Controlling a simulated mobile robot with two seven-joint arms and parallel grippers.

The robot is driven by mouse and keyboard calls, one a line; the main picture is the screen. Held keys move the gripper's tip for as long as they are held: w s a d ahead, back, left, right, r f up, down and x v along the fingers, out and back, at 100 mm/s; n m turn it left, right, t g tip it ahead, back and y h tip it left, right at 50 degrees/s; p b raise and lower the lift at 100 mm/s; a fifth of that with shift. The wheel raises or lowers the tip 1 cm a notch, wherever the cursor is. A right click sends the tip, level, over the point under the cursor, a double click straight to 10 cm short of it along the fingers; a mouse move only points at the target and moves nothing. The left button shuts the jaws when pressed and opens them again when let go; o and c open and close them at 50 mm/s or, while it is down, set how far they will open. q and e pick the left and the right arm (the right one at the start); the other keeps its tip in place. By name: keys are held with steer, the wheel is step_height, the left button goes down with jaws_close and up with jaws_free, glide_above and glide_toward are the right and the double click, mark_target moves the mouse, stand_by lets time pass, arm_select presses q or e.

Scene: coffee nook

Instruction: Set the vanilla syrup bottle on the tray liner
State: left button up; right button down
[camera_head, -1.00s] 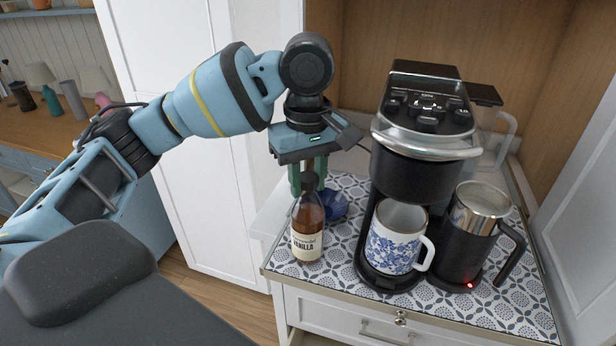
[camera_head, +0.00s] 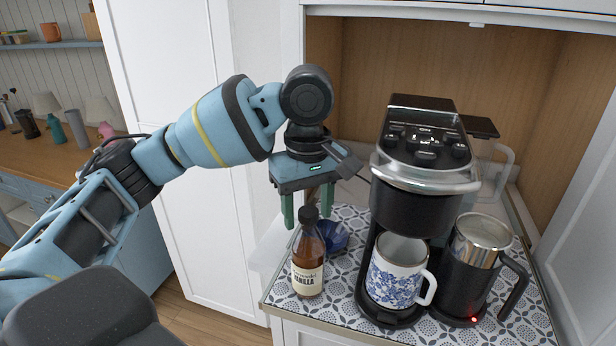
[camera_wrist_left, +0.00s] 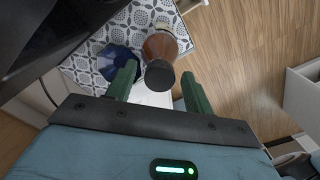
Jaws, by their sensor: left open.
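The vanilla syrup bottle (camera_head: 308,262) is brown with a black cap and a pale label. It stands upright on the patterned tray liner (camera_head: 340,292), near its left front edge. My left gripper (camera_head: 308,218) is open, with its green fingers spread around or just behind the bottle's cap. In the left wrist view the bottle (camera_wrist_left: 161,50) shows between and beyond the two fingertips (camera_wrist_left: 160,82), with its cap toward me. The fingers look apart from it. My right gripper is not in view.
A blue bowl (camera_head: 334,236) sits just behind the bottle. The black coffee maker (camera_head: 420,205) stands to the right, holding a blue-flowered white mug (camera_head: 393,285). White cabinet doors (camera_head: 190,200) are at the left.

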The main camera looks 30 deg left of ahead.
arm_select(q)
step_height(320, 180, up, 11)
steer(key=shift+r, duration=0.15)
stand_by(0.4)
steer(key=shift+d, duration=0.1)
